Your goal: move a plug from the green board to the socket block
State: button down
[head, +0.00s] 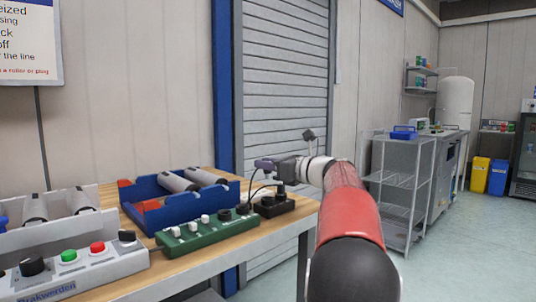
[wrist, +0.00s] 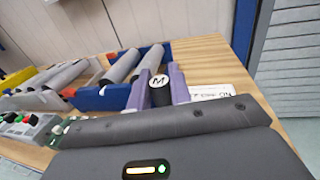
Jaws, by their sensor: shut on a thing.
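My gripper (wrist: 159,84) has purple fingers shut on a black plug (wrist: 159,96) with a white M label on its end. In the head view my gripper (head: 264,163) is above the back edge of the black socket block (head: 286,206), apart from it. The green board (head: 196,239) lies left of the block, with several white plugs (head: 192,226) and dark ones at its right end. Thin dark cables hang between my gripper and the board and block area. A dark upright piece (head: 281,190) stands at the block; I cannot tell whether it is plugged in.
A blue bin (head: 150,222) with grey rollers (head: 180,182) stands behind the board. A grey control box (head: 95,274) with buttons is at the front left. The wooden table (head: 307,208) ends just right of the block. A shutter (head: 285,90) is behind.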

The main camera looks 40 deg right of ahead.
aim_at(267, 178)
jog(key=shift+a+f+b, duration=0.1)
jog(key=shift+f+b, duration=2.3)
jog(key=shift+b, duration=0.05)
jog(key=shift+f, duration=0.15)
jog(key=shift+f+b, duration=0.45)
jog(key=shift+f, duration=0.25)
jog(key=shift+f, duration=0.25)
jog(key=c, duration=1.2)
grip_release()
jog(key=shift+s, duration=0.1)
